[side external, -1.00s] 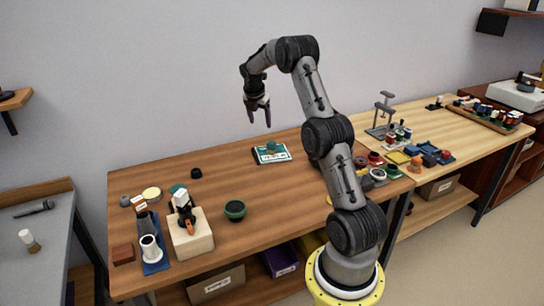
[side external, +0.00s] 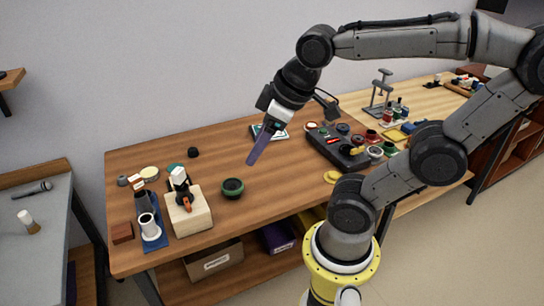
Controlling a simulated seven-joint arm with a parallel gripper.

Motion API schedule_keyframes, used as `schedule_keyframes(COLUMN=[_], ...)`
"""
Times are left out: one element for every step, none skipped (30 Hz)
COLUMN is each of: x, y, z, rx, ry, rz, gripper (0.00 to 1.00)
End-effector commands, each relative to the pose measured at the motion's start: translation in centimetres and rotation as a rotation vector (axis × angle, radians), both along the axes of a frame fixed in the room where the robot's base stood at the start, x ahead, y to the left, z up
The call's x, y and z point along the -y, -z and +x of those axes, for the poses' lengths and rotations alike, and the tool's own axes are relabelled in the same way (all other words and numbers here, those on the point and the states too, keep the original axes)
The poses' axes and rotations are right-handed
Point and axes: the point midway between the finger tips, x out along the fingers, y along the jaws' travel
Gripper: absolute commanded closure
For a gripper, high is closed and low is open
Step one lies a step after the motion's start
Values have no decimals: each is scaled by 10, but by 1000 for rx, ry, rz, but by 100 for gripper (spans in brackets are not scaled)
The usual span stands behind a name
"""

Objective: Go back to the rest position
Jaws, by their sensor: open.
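My gripper (side external: 252,160) hangs over the middle of the brown workbench (side external: 240,215), pointing down and slightly left, with long purple-grey fingers. The fingers line up in this view, so the gap between them is hidden. Nothing shows held in it. It appears above the bench top, behind and above the green-black bowl-like part (side external: 232,188); its exact height I cannot tell. My arm arches up from its yellow base and out to the right, then back left to the gripper. The tablet-like card (side external: 283,135) is partly hidden behind the gripper.
A wooden block with a clamp (side external: 190,215) and a blue stand with a white cup (side external: 150,232) are at the bench's left. A dark control box (side external: 338,148) with knobs is to the right. The bench centre is mostly clear.

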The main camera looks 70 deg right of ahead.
Motion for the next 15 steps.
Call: schedule_keyframes(x=[-7, -10, -13, -15, -16, -17, -18, -18, -18, -18, -18, -18, -18, -18, -18], y=[5, 8, 11, 13, 15, 16, 17, 18, 18, 18, 18, 18, 18, 17, 17], z=[-12, -17, -23, -26, -28, -31, -32, -32, -33, -33, -33, -32, -32, -32, -32], rx=[12, 15, 19, 21, 23, 24, 24, 24, 24, 24, 24, 23, 24, 24, 24], ry=[25, 42, 61, 73, 81, 91, 95, 99, 101, 102, 102, 102, 101, 101, 101], rz=[35, 53, 73, 85, 94, 103, 108, 111, 113, 113, 113, 113, 112, 112, 112], gripper=[28, 28, 28, 28, 28, 28, 28, 28, 28, 28, 28, 28, 28, 28, 28])
